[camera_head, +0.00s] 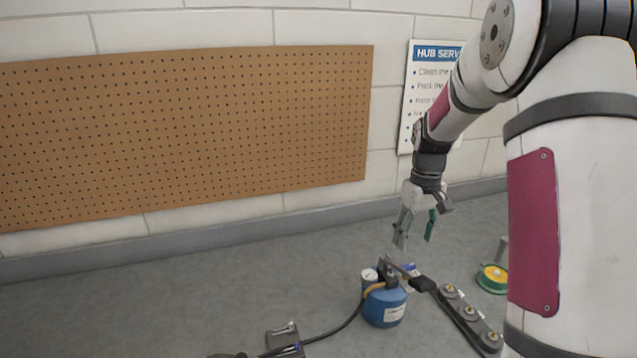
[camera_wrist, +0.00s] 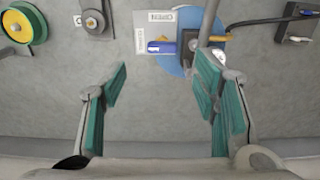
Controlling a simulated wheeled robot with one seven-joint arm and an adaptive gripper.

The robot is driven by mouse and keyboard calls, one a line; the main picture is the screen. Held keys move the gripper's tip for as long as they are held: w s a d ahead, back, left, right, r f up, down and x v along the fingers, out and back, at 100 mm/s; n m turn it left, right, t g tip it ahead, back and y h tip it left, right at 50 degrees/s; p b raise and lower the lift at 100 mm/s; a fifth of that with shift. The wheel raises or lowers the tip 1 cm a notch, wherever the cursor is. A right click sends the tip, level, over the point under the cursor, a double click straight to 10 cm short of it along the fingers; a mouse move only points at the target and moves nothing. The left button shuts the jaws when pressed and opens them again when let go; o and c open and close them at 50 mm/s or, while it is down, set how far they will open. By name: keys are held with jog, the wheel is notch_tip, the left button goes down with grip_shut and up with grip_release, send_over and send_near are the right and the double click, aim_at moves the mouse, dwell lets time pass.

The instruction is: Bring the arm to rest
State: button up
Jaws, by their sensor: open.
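My gripper (camera_head: 415,230) is open and empty, with its green-padded fingers pointing down above the grey surface. In the wrist view its two fingers (camera_wrist: 160,100) stand wide apart with bare grey surface between them. My arm comes in from the right of the head view and bends down to the gripper. A blue tank (camera_head: 384,306) with a gauge and a black lever stands below and in front of the gripper. The tank also shows at the top of the wrist view (camera_wrist: 176,62), partly hidden behind the right finger.
A dark bar with several brass fittings (camera_head: 470,312) lies right of the tank. A green and yellow spool (camera_head: 493,278) is farther right. A hose runs left from the tank to a small dark block (camera_head: 284,336). A pegboard (camera_head: 190,130) and a sign (camera_head: 412,100) are on the wall behind.

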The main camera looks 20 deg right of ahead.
jog(key=s+a+r+t, duration=0.1)
jog(key=s+a+r, duration=0.3)
jog(key=a+r, duration=0.4)
jog(key=s+a+r+t, duration=0.1)
jog(key=s+a+r, duration=0.1)
jog(key=s+a, duration=0.2)
jog(key=s+a+r+t, duration=0.2)
jog(key=s+a+r, duration=0.1)
jog(key=s, duration=0.7)
jog(key=s+a+r+t, duration=0.1)
jog(key=s+a+r, duration=0.2)
jog(key=s, duration=0.4)
jog(key=shift+s+a, duration=0.35)
jog(key=shift+a, duration=0.45)
jog(key=shift+d+r, duration=0.1)
jog(key=shift+r, duration=0.05)
